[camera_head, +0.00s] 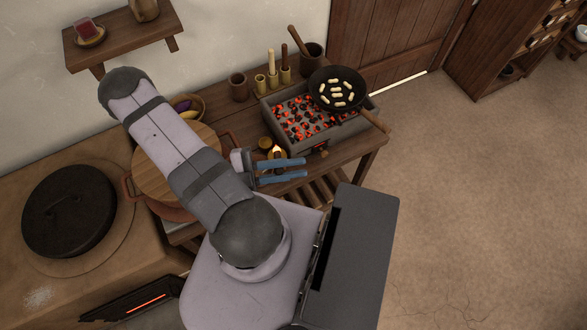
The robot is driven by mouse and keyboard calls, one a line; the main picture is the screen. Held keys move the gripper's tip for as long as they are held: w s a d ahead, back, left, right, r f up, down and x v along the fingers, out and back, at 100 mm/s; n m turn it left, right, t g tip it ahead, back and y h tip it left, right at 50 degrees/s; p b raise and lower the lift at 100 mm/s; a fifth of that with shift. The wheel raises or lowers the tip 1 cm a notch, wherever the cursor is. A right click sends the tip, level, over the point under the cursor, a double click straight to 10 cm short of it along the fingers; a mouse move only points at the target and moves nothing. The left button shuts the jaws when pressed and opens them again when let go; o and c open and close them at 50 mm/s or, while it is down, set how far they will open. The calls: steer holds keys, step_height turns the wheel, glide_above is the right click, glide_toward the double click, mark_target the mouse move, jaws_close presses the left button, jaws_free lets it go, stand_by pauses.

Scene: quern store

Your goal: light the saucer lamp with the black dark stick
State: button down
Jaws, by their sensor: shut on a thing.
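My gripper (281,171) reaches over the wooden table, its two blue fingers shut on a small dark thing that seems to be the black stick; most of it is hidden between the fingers. A small saucer lamp (277,154) sits just beyond the upper finger.
A brazier (289,117) of glowing coals stands behind the gripper, with a black pan (338,87) of pale pieces on it. Several wooden cups and a mortar (312,55) line the wall. A lidded pot (165,165) stands left, partly behind my arm.

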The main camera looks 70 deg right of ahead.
steer(key=shift+w+d+f+b, duration=0.25)
steer(key=shift+d+f+b, duration=0.2)
steer(key=shift+d+f, duration=0.1)
steer(key=shift+w+d+f+b, duration=0.2)
steer(key=shift+d+f+b, duration=0.25)
steer(key=shift+d+f, duration=0.1)
stand_by(1.0)
steer(key=s+a+r+p, duration=0.2)
steer(key=a+r+p, duration=0.3)
steer(key=shift+a+r+p, duration=0.15)
steer(key=shift+r+p, duration=0.15)
steer(key=shift+r, duration=0.05)
stand_by(0.3)
steer(key=shift+s, duration=0.1)
